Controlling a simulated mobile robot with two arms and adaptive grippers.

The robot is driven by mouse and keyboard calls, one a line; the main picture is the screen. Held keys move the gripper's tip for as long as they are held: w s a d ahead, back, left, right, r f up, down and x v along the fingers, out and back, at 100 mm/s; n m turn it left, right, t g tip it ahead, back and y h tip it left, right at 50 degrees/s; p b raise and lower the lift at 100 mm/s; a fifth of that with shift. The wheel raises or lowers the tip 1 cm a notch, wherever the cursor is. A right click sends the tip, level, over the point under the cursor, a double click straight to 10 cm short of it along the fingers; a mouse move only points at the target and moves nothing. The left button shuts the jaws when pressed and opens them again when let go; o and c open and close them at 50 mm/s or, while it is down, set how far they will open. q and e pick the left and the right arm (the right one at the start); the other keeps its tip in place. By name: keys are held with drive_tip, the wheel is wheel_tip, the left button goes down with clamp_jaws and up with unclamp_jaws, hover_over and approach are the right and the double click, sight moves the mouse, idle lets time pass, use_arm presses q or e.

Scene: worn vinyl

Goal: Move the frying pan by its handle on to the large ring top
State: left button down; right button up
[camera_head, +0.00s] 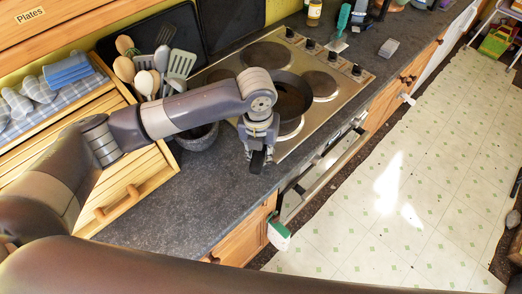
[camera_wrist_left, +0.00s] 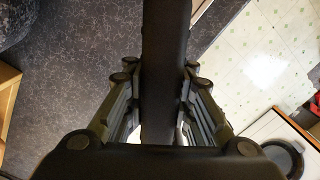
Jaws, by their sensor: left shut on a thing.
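The dark frying pan (camera_head: 293,96) is at the near part of the steel hob (camera_head: 345,92) in the head view, partly hidden behind my left arm. I cannot tell whether it rests on the hob or hangs just above it. My left gripper (camera_head: 258,157) points down over the worktop's front part and is shut on the pan's handle. In the left wrist view the black handle (camera_wrist_left: 165,60) runs between the two fingers. Round ring tops show at the back (camera_head: 266,55) and to the right of the pan (camera_head: 321,85). My right gripper is not in view.
A dark stone bowl (camera_head: 198,137) stands left of my gripper, beside a pot of wooden spoons and spatulas (camera_head: 155,75). A wooden drawer unit (camera_head: 125,190) is at the left. The worktop (camera_head: 180,210) near the front is clear. A grey block (camera_head: 388,48) lies beyond the hob.

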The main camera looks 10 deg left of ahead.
use_arm(q)
drive_tip(key=shift+w+r, duration=0.1)
drive_tip(key=shift+w, duration=0.1)
drive_tip(key=shift+f, duration=0.4)
drive_tip(key=shift+s+f, duration=0.1)
drive_tip(key=shift+f, duration=0.2)
drive_tip(key=shift+f+b, duration=0.3)
drive_tip(key=shift+f, duration=0.45)
drive_tip(key=shift+f+b, duration=0.4)
drive_tip(key=shift+f, duration=0.55)
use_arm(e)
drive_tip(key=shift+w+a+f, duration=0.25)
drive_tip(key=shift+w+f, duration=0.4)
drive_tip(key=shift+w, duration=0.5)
use_arm(q)
drive_tip(key=shift+p, duration=0.45)
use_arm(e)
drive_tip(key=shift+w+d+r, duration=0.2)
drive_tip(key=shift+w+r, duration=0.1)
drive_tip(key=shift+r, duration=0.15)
